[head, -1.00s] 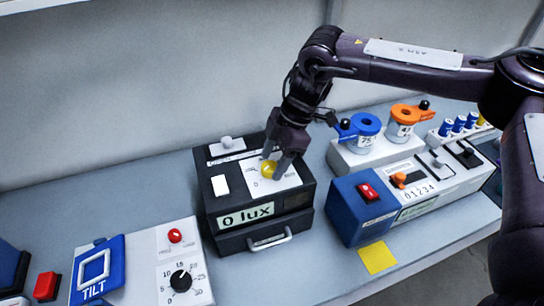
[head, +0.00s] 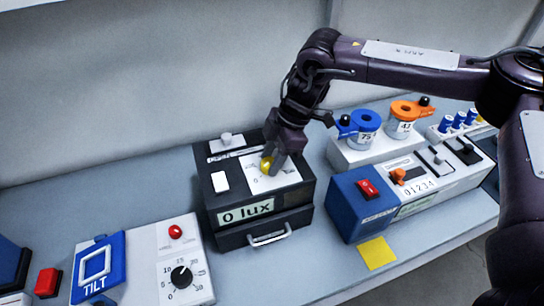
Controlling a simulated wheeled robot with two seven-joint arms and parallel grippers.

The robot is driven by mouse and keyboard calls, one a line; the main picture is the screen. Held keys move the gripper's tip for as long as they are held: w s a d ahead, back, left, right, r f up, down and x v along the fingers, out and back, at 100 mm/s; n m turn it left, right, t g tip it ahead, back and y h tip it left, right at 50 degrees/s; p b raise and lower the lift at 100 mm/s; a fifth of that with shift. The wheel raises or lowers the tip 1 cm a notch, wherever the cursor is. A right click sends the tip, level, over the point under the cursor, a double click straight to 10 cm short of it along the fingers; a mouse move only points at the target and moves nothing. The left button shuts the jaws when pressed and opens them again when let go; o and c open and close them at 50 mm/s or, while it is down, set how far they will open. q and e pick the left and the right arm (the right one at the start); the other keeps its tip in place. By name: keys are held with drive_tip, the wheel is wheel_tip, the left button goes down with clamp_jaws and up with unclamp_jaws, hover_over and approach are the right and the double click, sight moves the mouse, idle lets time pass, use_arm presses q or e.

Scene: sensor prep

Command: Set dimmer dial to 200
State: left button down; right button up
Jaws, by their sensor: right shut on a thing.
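The dimmer dial is a yellow knob (head: 266,165) on the white scale plate on top of a black box (head: 206,196). The box's front display (head: 247,212) reads 0 lux. My right gripper (head: 271,164) comes down from above and is shut on the yellow knob, its fingers hiding part of the knob and the scale. A 0 mark shows at the lower left of the plate. My left gripper is not in view.
The black box also has a white slider knob (head: 226,140), a white switch (head: 220,182) and a drawer handle (head: 270,237). A blue and white box (head: 366,205) stands to the right, a tilt unit (head: 98,270) and timer dial (head: 181,277) to the left. A yellow square (head: 377,253) lies in front.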

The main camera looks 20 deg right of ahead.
drive_tip(key=m+t, duration=0.1)
drive_tip(key=m, duration=0.2)
drive_tip(key=shift+s, duration=0.1)
drive_tip(key=m+t+p, duration=0.1)
drive_tip(key=m, duration=0.1)
drive_tip(key=shift+s+r+m+p, duration=0.1)
drive_tip(key=shift+r+m+p, duration=0.05)
drive_tip(key=shift+m+p, duration=0.2)
drive_tip(key=m+t+h+p, duration=0.1)
drive_tip(key=m+p, duration=0.1)
drive_tip(key=m, duration=0.1)
drive_tip(key=shift+a+r+p, duration=0.1)
drive_tip(key=shift+a+p, duration=0.05)
drive_tip(key=shift+p, duration=0.2)
drive_tip(key=shift+m+t+h+p, duration=0.4)
drive_tip(key=shift+m+p, duration=0.8)
drive_tip(key=shift+m, duration=0.15)
drive_tip(key=o, duration=1)
drive_tip(key=shift+f, duration=0.2)
